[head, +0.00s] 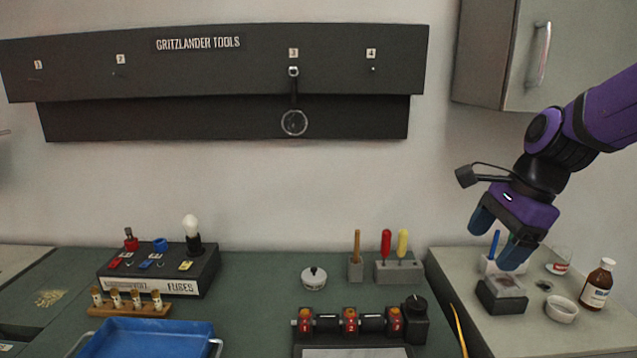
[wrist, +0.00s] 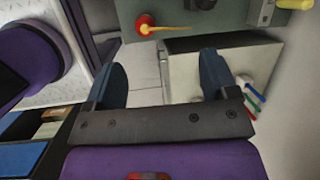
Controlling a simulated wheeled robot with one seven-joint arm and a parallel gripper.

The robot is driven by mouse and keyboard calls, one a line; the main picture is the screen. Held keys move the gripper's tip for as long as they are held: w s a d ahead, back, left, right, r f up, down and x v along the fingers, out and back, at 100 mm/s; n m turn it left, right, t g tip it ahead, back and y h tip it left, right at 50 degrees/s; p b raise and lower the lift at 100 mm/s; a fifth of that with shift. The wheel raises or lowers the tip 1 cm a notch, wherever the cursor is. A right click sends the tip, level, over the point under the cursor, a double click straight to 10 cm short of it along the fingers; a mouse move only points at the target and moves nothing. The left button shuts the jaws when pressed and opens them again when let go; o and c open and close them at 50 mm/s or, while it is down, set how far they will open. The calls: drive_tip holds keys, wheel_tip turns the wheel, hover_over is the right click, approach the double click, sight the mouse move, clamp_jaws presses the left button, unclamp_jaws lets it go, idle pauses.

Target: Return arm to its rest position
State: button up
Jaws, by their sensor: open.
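My gripper (head: 497,233) hangs from my purple arm on the right in the head view, above the right-hand side counter. Its two blue fingers are spread apart, and I see nothing between them. In the wrist view the fingers (wrist: 163,84) are also wide apart and empty, with the pale counter surface and floor beyond them. In the head view one finger overlaps the small dark box (head: 502,299) on the counter; I cannot tell the exact gap.
A brown bottle (head: 598,285) and white bowl (head: 561,309) stand on the side counter (head: 500,337). A wall cabinet (head: 490,55) hangs above. The green bench (head: 250,270) holds a fuse box (head: 170,277), a blue tray (head: 150,340), a roller device (head: 350,323) and upright tools (head: 398,272).

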drive_tip(key=s+d+r+n+t+h, duration=0.1)
drive_tip(key=s+r+n+t, duration=0.1)
drive_tip(key=s+n, duration=0.5)
drive_tip(key=s+d+r+n+t+h, duration=0.1)
drive_tip(key=s+r+n, duration=0.3)
drive_tip(key=s+n, duration=0.4)
drive_tip(key=shift+r+n+t+h, duration=0.45)
drive_tip(key=shift+n+h, duration=0.25)
drive_tip(key=shift+n, duration=0.3)
drive_tip(key=shift+d, duration=0.1)
